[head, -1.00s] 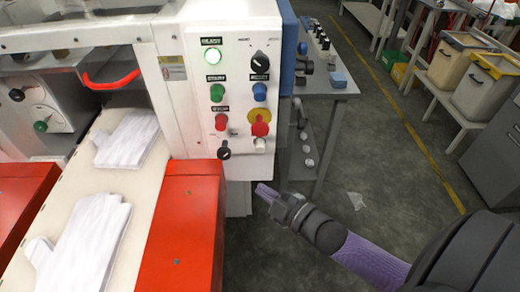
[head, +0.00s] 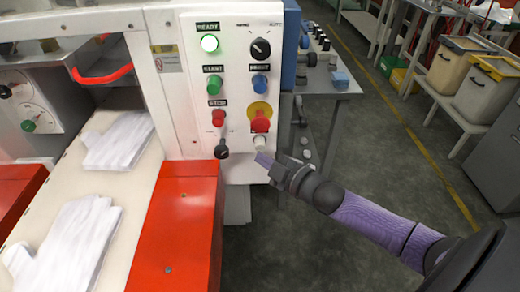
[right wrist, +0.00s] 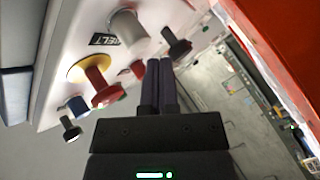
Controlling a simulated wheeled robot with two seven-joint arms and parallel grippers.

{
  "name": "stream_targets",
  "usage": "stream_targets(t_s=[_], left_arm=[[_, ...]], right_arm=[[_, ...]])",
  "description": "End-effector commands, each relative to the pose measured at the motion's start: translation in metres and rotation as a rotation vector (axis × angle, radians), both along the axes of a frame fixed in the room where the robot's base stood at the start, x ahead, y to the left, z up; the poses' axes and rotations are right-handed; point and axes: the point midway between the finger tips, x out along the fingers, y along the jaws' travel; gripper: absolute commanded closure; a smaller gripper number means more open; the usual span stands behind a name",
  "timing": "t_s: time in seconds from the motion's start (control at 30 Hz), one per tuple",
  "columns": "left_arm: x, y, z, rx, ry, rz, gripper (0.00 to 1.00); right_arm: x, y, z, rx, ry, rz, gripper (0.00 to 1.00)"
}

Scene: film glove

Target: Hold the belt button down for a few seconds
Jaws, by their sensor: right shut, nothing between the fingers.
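The belt button is the whitish round knob (head: 259,142) at the lower right of the white control panel (head: 240,100). In the right wrist view the belt button (right wrist: 128,28) is a pale cylinder sticking out beside a label reading BELT. My right gripper (head: 261,158) is shut and empty, its purple-grey fingertips just below the button in the head view. In the right wrist view the closed fingertips (right wrist: 160,63) point towards the panel near the button, with a small gap showing. My left gripper is not in view.
A red emergency-type button (head: 260,123) on a yellow disc sits just above the belt button. A black selector knob (head: 221,151) is to its left, below a red stop button (head: 219,117). A red cover (head: 178,230) stands at lower left. White gloves (head: 118,142) lie on the belt.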

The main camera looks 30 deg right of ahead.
Motion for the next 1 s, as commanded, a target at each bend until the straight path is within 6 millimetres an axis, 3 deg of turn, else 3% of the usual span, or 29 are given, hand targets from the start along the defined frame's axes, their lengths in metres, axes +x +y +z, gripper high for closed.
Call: stream_targets(t_s=[1.0], left_arm=[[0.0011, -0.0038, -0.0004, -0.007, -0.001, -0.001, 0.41]], right_arm=[[-0.0003, 0.0002, -0.0001, 0.0, 0.0, 0.0, 1.0]])
